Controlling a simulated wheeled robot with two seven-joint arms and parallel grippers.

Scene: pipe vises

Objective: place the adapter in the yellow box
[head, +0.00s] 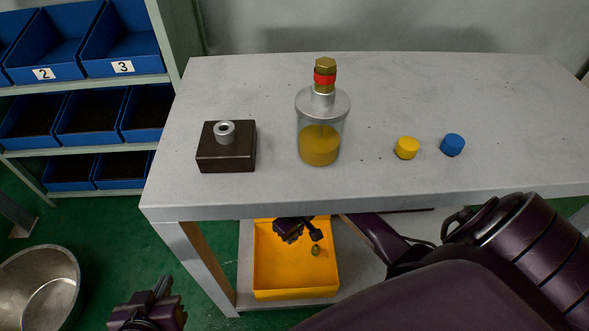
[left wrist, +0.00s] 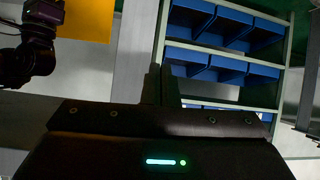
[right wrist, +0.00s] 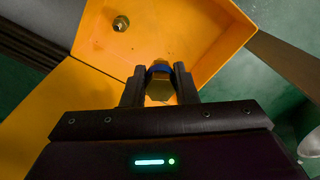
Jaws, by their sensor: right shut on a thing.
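The yellow box (head: 262,282) stands on the lower shelf under the table; it fills the upper part of the right wrist view (right wrist: 215,30). My right gripper (right wrist: 159,75) is shut on a brass adapter (right wrist: 159,88) with a blue band. It holds the adapter over the box's inside; the gap to the floor is unclear. In the head view this gripper (head: 314,236) is small and dark, and the adapter is hard to make out. My left gripper (head: 160,290) is shut and empty, low at the left, away from the box. It also shows in the left wrist view (left wrist: 161,75).
A brass fitting (right wrist: 121,23) lies in the box. On the table (head: 400,90) are a dark block with a metal ring (head: 226,155), a bottle with a red-banded brass top (head: 322,120), a yellow cap (head: 407,148) and a blue cap (head: 453,145). A metal bowl (head: 40,290) stands left.

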